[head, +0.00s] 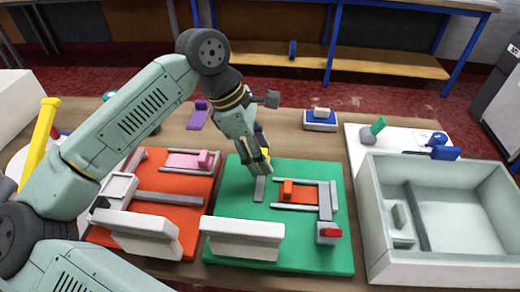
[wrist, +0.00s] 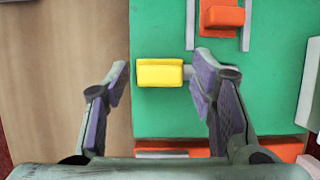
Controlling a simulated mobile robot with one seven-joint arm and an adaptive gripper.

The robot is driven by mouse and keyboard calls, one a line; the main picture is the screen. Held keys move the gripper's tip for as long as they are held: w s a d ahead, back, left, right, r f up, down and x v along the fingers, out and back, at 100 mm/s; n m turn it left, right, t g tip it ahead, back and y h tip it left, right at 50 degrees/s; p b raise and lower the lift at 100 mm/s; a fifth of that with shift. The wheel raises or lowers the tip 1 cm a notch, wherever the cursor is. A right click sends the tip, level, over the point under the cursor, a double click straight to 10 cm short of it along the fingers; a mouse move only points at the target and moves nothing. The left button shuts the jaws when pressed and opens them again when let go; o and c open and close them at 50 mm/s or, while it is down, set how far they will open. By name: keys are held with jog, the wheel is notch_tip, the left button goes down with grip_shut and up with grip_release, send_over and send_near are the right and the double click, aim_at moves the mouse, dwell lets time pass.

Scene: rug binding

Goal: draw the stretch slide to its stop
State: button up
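A yellow block (wrist: 160,73) sits at the edge of the green board (head: 300,255), with a grey bar (head: 259,189) running from it. It is mostly hidden behind my gripper in the head view (head: 265,152). In the wrist view the block lies between the fingers of my gripper (wrist: 163,66); no contact shows. My gripper is open above the board's far edge in the head view (head: 258,168). An orange block (head: 287,189) sits between grey rails on the same board and also shows in the wrist view (wrist: 222,17). I cannot tell which one is the stretch slide.
A red-orange board (head: 185,210) with a pink block (head: 205,159) lies left of the green one. White upright blocks (head: 243,238) stand along the front. A pale open bin (head: 440,258) stands at right. A purple piece (head: 198,118) and a blue-and-white piece (head: 320,121) lie behind.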

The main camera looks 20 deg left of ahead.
grip_shut()
dwell(0.4)
